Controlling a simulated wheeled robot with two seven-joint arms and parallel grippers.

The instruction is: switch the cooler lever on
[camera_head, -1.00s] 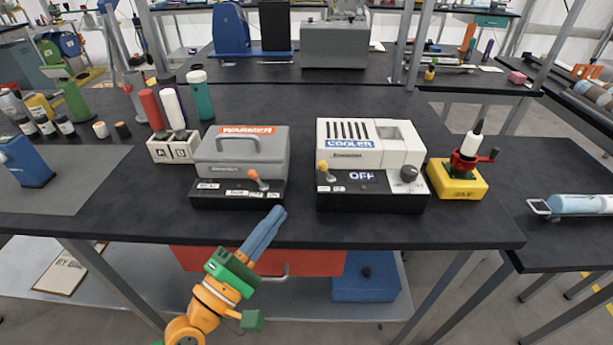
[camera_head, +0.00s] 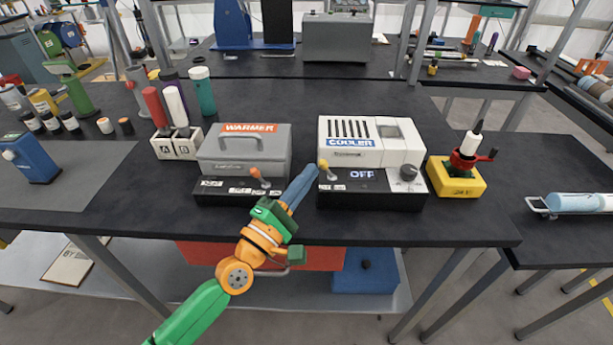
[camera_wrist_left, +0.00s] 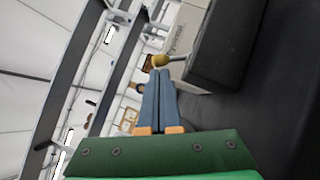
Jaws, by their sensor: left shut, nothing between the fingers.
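The cooler (camera_head: 372,155) is a white box on a black base on the dark table, with its display reading OFF. Its lever (camera_head: 324,166) has a yellow-orange knob and stands at the left end of the base's front. In the left wrist view the lever knob (camera_wrist_left: 158,61) is just beyond my fingertips. My left gripper (camera_head: 308,172), with blue fingers, is shut and empty. Its tips are close beside the knob, on its left; I cannot tell whether they touch. My right gripper is not in view.
The grey warmer (camera_head: 243,158), with its own orange lever (camera_head: 258,178), stands left of the cooler across a narrow gap. A yellow block with a red crank (camera_head: 457,180) stands right of the cooler. The table's front edge is mostly clear.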

